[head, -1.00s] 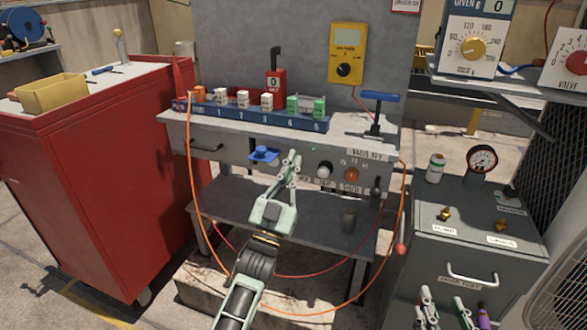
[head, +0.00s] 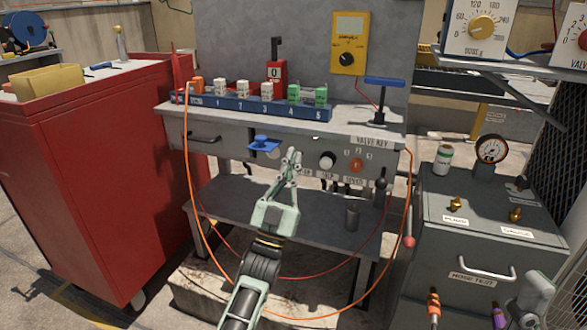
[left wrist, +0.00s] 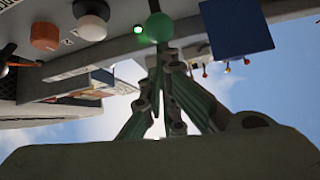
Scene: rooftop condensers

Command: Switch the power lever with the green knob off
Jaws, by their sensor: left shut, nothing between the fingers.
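The green knob (left wrist: 159,27) shows in the left wrist view, directly beyond my fingertips, with a small lit green lamp (left wrist: 137,29) beside it. My left gripper (left wrist: 163,56) is shut and empty, its tips overlapping the knob's edge in the picture; I cannot tell whether they touch. In the head view my left gripper (head: 294,155) is in front of the grey bench panel, between the blue handle (head: 263,145) and the white knob (head: 327,160). There the green knob is hidden behind the fingers. The lever's arm cannot be made out.
An orange knob (head: 357,165) and a dark ball-topped lever (head: 380,184) are further right on the panel. An orange cable loops around the bench front. A red cabinet (head: 110,170) stands left, a grey cabinet (head: 430,245) right. Part of my right arm shows at bottom right.

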